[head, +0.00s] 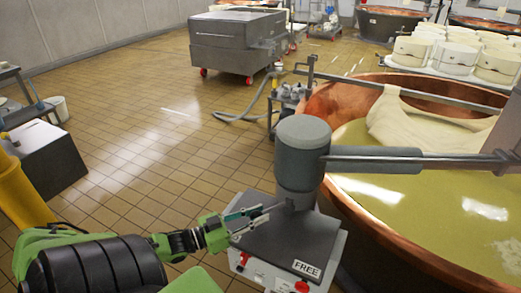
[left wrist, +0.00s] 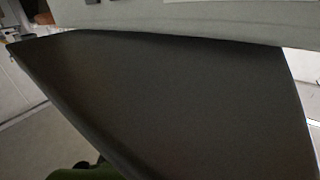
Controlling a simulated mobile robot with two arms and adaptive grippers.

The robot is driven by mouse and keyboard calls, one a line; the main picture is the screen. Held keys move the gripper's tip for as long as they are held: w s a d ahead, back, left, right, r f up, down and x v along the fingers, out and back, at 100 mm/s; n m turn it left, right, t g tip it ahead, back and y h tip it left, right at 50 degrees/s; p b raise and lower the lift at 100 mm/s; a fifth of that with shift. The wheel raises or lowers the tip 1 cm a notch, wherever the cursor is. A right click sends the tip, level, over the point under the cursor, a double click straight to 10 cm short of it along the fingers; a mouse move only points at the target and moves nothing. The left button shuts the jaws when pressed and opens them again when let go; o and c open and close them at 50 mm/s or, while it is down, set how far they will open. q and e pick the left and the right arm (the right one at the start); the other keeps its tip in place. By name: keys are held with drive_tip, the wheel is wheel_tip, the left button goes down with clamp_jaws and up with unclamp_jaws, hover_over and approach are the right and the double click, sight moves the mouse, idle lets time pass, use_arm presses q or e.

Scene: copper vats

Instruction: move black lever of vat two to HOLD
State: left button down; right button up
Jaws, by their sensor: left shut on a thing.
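The vat's drive unit is a grey cylinder (head: 303,150) standing over a dark-topped control box (head: 285,240) beside the copper vat. A white label reading FREE (head: 306,269) is on the box's front right edge. My left gripper (head: 257,212) is over the left part of the box top, beside the foot of the cylinder. It is shut on the thin black lever (head: 277,207), which shows only as a short dark bar running toward the cylinder's foot. A HOLD label cannot be seen. In the left wrist view a large dark surface (left wrist: 170,100) fills most of the picture.
The copper vat (head: 370,235) with yellowish liquid fills the right side, with a grey horizontal arm (head: 400,160) over it. Red buttons (head: 301,286) are on the box front. A grey wheeled tank (head: 235,40) stands behind. Tiled floor (head: 150,130) at left is clear.

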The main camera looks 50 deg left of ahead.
drive_tip(key=shift+a, duration=0.1)
use_arm(q)
drive_tip(key=c, duration=1.8)
unclamp_jaws()
drive_tip(key=shift+a, duration=0.1)
use_arm(e)
drive_tip(key=shift+a, duration=0.2)
drive_tip(key=shift+s, duration=0.1)
use_arm(q)
drive_tip(key=shift+s, duration=0.2)
drive_tip(key=v, duration=1.1)
drive_tip(key=shift+s+a, duration=0.15)
drive_tip(key=shift+s, duration=0.1)
use_arm(e)
drive_tip(key=shift+d, duration=0.1)
